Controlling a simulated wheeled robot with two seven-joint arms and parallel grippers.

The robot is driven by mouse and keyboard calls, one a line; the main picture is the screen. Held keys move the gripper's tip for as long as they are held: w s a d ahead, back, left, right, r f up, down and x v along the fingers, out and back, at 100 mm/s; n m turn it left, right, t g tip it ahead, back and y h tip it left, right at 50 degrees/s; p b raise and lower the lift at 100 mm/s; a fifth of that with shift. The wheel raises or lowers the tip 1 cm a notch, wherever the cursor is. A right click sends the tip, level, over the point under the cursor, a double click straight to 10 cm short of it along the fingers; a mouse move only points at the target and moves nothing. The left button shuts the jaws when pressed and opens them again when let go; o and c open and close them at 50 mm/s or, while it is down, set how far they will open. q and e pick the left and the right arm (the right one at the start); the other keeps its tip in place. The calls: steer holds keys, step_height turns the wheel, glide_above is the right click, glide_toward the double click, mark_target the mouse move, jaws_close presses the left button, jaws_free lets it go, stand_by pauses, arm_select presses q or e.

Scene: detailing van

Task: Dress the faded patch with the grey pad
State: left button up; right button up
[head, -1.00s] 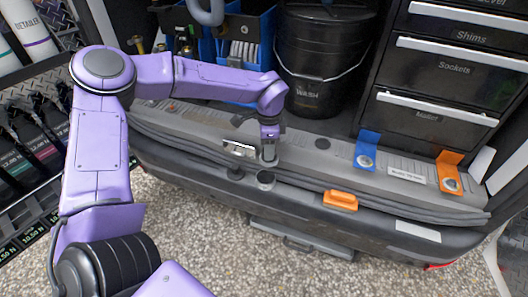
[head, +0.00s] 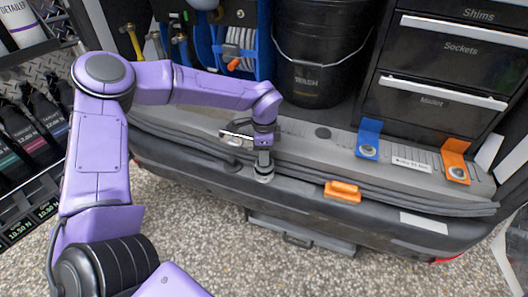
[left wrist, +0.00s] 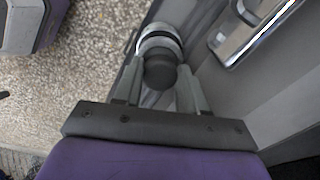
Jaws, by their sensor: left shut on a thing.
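The grey pad (head: 264,179) is a small round piece standing on the edge of the van's rear bumper. In the left wrist view it shows a pale grey rim and a dark round knob (left wrist: 160,70). My left gripper (head: 264,163) points down over it, with its two fingers (left wrist: 160,88) on either side of the knob, shut on it. The pad appears to rest on the bumper; any gap underneath cannot be seen. A pale rectangular patch (head: 424,222), likely the faded patch, lies on the bumper's right part. My right gripper is not in view.
An orange block (head: 342,190) sits on the bumper between the pad and the pale patch. Blue (head: 368,138) and orange (head: 455,160) brackets stand behind. A metal latch (left wrist: 255,30) is close beside my gripper. A black bucket (head: 315,60) and drawers (head: 445,55) are further back.

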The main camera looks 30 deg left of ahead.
arm_select(q)
steer(key=shift+f+b, duration=0.45)
steer(key=shift+f, duration=0.1)
stand_by(1.5)
step_height(320, 180, up, 7)
steer(key=p, duration=0.5)
steer(key=shift+r, duration=0.1)
stand_by(0.8)
